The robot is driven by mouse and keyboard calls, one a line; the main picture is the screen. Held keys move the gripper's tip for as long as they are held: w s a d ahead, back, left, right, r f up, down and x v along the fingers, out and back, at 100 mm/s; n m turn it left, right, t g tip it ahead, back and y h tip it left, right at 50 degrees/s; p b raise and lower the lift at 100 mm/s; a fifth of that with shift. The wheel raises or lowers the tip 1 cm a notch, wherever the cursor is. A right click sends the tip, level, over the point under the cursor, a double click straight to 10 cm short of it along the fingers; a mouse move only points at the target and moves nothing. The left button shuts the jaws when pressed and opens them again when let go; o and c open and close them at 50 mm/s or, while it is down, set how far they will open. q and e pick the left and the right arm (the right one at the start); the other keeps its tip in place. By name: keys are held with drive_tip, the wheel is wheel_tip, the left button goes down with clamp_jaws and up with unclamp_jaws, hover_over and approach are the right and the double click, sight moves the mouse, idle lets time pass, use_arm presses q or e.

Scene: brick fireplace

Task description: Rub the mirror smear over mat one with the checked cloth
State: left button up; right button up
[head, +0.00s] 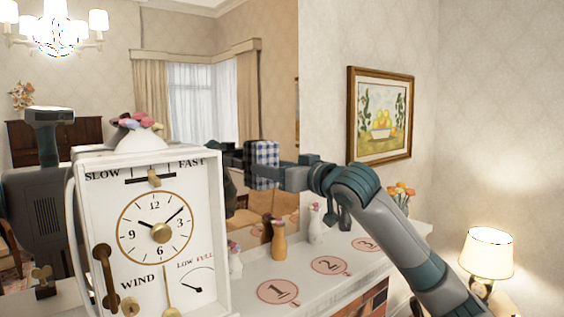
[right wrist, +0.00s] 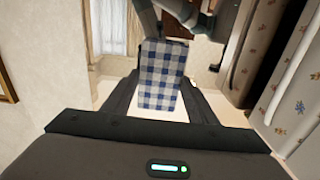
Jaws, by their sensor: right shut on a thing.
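The blue-and-white checked cloth (head: 263,163) is held in my right gripper (head: 270,176) in front of the mirror (head: 276,95). In the right wrist view the cloth (right wrist: 162,72) fills the space between both fingers of the gripper (right wrist: 160,95), which is shut on it. The cloth is close to the glass; I cannot tell whether it touches. Mat one (head: 278,291) is a pink disc marked 1 on the white shelf (head: 318,286), well below the cloth. I cannot make out a smear on the glass. My left gripper is not in view.
A large white clock (head: 207,245) stands at the left, hiding part of the mirror and shelf. An orange vase (head: 279,243) and a white vase (head: 317,230) stand behind mats one and two (head: 331,265). Mat three (head: 368,244) lies further right. A framed picture (head: 380,115) hangs right.

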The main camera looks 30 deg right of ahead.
drive_tip(key=shift+d, duration=0.1)
drive_tip(key=d, duration=0.3)
drive_tip(key=shift+w+d, duration=0.3)
drive_tip(key=shift+d, duration=0.05)
idle(0.5)
drive_tip(key=shift+a, duration=0.1)
idle(0.4)
drive_tip(key=shift+s+a+p, duration=0.15)
drive_tip(key=shift+a+p, duration=0.3)
drive_tip(key=shift+a, duration=0.5)
drive_tip(key=shift+s+a+p, duration=0.1)
drive_tip(key=shift+a+p, duration=0.35)
drive_tip(key=shift+a, duration=0.5)
